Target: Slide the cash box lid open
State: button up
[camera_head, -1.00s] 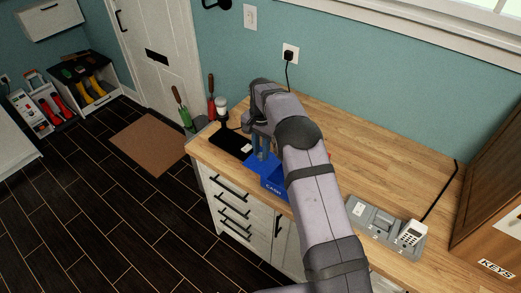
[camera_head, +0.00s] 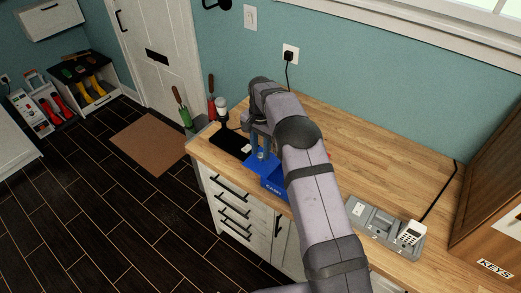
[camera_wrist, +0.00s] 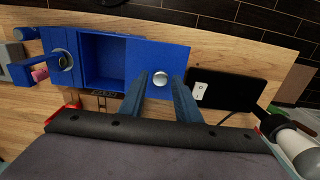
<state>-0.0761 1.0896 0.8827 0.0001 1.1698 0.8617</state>
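The blue cash box (camera_head: 271,184) sits at the counter's front edge, partly hidden by my arm in the head view. In the wrist view its open compartment (camera_wrist: 104,60) is exposed and looks empty. The flat blue lid (camera_wrist: 155,50) lies slid to the right of it and carries a round silver knob (camera_wrist: 160,78). My gripper (camera_wrist: 160,84) is open, its two blue-grey fingers on either side of the knob with gaps showing. I cannot tell how far above the lid the fingertips are.
A black pad (camera_wrist: 232,92) with a white item (camera_wrist: 201,90) lies just beyond the lid's end. Tools with red and green handles (camera_head: 184,112) stand at the counter's left corner. A grey tray with a phone (camera_head: 385,226) is to the right.

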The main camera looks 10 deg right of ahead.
aim_at(261, 156)
jog(key=shift+r+p, duration=1.75)
jog(key=shift+r, duration=0.9)
jog(key=shift+s+d+r, duration=0.15)
jog(key=shift+s, duration=0.1)
jog(key=s+d+f+n+b, duration=0.2)
jog(key=s+n+b, duration=0.2)
jog(key=s, duration=1.3)
jog(key=s+d+f+n+b, duration=0.1)
jog(key=s+n+b, duration=0.4)
jog(key=s, duration=1.2)
jog(key=shift+s+d+f, duration=0.25)
jog(key=shift+d+f, duration=0.1)
jog(key=shift+d, duration=0.2)
